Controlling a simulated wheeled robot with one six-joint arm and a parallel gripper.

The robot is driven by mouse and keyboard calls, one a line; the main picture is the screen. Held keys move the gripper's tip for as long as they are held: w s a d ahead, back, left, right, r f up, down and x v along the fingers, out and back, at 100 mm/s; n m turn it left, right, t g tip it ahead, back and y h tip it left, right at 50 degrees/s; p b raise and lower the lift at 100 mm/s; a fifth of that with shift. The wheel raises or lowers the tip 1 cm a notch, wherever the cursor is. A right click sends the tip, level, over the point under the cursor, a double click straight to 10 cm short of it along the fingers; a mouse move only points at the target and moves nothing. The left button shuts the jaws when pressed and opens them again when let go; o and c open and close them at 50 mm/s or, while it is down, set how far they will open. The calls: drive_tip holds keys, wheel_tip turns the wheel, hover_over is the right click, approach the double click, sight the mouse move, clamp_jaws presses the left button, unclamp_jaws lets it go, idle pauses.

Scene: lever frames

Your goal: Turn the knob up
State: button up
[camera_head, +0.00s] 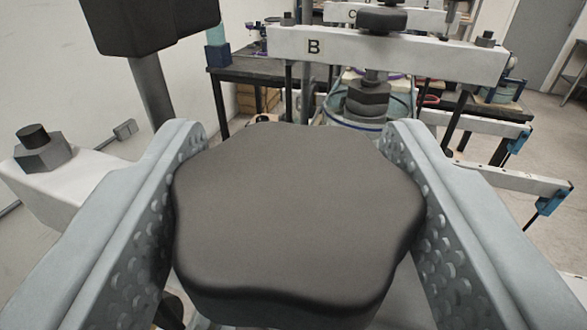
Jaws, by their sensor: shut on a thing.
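A dark, lobed knob (300,215) fills the middle of the head camera view, seen from above. My gripper (297,150) has one grey, dimpled finger at the left side of the knob and one at the right. Both fingers press against the knob's sides, so the gripper is shut on it. The knob's underside and its stem are hidden beneath it.
A white crossbar marked B (390,52) with another dark knob (382,20) stands beyond. A white bar with a hex nut (42,150) is at the left. A dark block on a grey post (150,90) rises at the upper left. Open floor (550,220) shows at the right.

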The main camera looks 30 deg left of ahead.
drive_tip(key=shift+n+g+y, duration=0.9)
drive_tip(key=shift+n+y, duration=0.2)
drive_tip(key=shift+y, duration=0.4)
drive_tip(key=o, duration=0.9)
drive_tip(key=v, duration=1.7)
drive_tip(key=shift+d, duration=0.35)
drive_tip(key=shift+o, duration=0.2)
